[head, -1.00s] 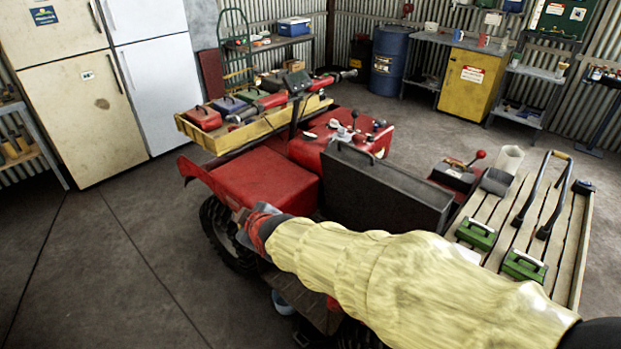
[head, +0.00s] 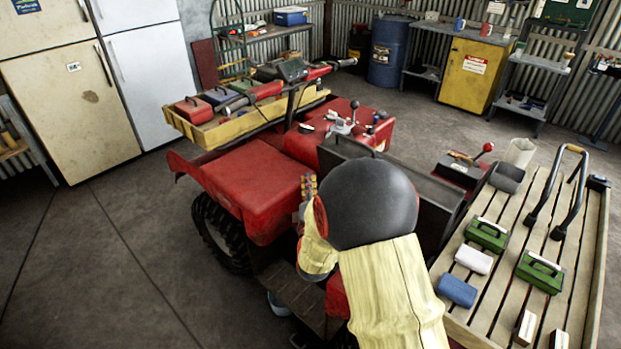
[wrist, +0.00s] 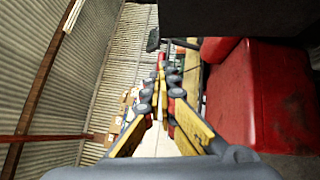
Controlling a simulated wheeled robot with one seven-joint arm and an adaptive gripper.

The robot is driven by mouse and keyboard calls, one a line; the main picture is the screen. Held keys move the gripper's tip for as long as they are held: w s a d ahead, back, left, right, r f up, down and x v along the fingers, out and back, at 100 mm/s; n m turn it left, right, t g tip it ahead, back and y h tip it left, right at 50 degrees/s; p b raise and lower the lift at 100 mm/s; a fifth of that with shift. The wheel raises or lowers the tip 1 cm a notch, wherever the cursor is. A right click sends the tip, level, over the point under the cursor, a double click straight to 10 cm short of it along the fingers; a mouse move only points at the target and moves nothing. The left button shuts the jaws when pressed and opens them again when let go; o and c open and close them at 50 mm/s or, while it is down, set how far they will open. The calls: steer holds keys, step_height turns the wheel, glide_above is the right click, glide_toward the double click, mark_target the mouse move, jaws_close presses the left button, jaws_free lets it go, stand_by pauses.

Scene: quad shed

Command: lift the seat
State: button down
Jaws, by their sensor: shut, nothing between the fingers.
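The seat (head: 438,196) is a dark slab-like block across the middle of the red quad, with a handle on its top edge. My dark arm joint and yellow sleeve hide its middle and near part. My gripper (head: 308,186) is at the left side of the seat, by the red bodywork (head: 250,180). In the wrist view my gripper (wrist: 162,72) has its yellow and grey fingers together, with nothing between them. A dark slab edge, seemingly the seat (wrist: 235,18), fills the top of that view, above and apart from the fingers.
A slatted wooden rack (head: 585,260) at right holds green boxes (head: 541,271) and blocks. A yellow front tray (head: 215,130) holds toolboxes. Levers (head: 352,118) rise from the red console. Floor at left (head: 110,260) is clear.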

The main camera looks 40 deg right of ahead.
mark_target(330, 143)
steer(key=w+d+r+b, duration=0.1)
steer(key=w+d+b, duration=0.1)
steer(key=w+d, duration=0.4)
steer(key=d, duration=0.3)
steer(key=shift+w+r, duration=0.2)
steer(key=shift+r, duration=0.1)
steer(key=shift+r, duration=0.1)
steer(key=shift+m+g+y, duration=0.3)
steer(key=shift+m+g, duration=0.1)
steer(key=shift+m, duration=0.1)
steer(key=d+r, duration=0.1)
steer(key=d, duration=0.1)
steer(key=d+r, duration=0.1)
steer(key=d, duration=0.1)
steer(key=d+r, duration=0.1)
steer(key=d, duration=0.2)
steer(key=shift+w+r+p, duration=0.2)
steer(key=shift+w+p, duration=0.1)
steer(key=shift+p, duration=0.05)
